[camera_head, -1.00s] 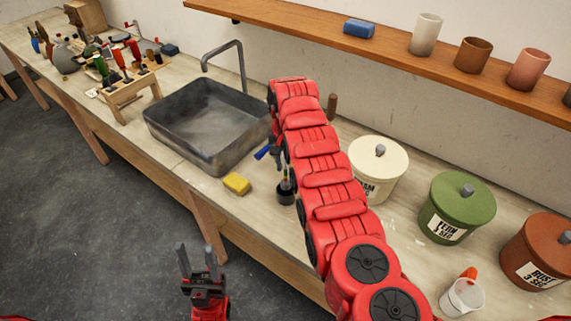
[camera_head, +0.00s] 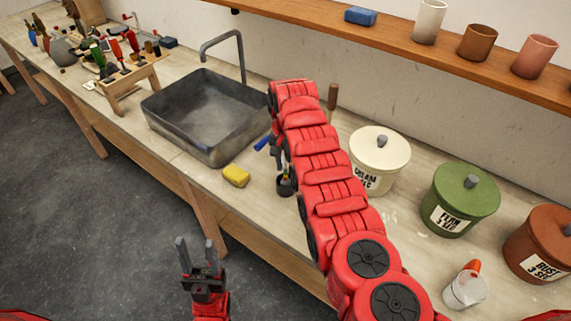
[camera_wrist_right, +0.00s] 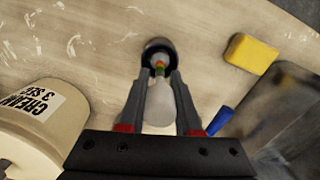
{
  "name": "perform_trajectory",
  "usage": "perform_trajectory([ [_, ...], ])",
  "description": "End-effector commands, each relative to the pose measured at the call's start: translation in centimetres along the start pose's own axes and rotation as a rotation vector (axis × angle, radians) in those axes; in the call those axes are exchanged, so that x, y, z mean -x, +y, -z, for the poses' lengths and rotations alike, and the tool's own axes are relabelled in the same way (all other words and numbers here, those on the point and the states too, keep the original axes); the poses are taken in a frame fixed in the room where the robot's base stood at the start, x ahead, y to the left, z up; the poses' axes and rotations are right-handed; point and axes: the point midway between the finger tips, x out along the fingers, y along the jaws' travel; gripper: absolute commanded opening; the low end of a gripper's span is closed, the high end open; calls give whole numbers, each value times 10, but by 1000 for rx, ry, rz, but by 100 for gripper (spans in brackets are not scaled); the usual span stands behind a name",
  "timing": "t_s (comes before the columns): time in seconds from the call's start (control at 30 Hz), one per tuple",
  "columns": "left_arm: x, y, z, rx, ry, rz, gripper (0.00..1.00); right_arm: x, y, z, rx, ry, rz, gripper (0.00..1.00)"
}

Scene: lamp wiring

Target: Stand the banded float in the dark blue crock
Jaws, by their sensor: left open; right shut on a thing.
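The banded float (camera_wrist_right: 160,104) is a pale bulb with a narrow stem carrying red, yellow and green bands. My right gripper (camera_wrist_right: 159,88) is shut on it. The stem end points into the mouth of the dark crock (camera_wrist_right: 157,44); how deep it reaches I cannot tell. In the head view the crock (camera_head: 285,187) stands on the bench just below my right gripper (camera_head: 281,168), whose arm hides much of the area. My left gripper (camera_head: 197,256) is open and empty, in front of the bench.
A yellow sponge (camera_head: 236,175) lies left of the crock, near the sink (camera_head: 153,112). A blue-handled item (camera_head: 262,143) lies behind it.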

Motion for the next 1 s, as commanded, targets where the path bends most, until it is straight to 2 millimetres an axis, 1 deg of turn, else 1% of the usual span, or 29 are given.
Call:
perform_trajectory([
  [0.73,9,0,-2,0,0,0,50,-13,0,0,0,0,0,0],
  [0.77,8,0,-1,0,0,0,50,-12,0,0,0,0,0,38],
  [0.9,8,0,-1,0,0,0,50,-12,0,0,0,0,0,63],
  [0.93,8,0,-1,0,0,0,50,-12,0,0,0,0,0,68],
  [1.0,8,0,-1,0,0,0,50,-12,0,0,0,0,0,68],
])
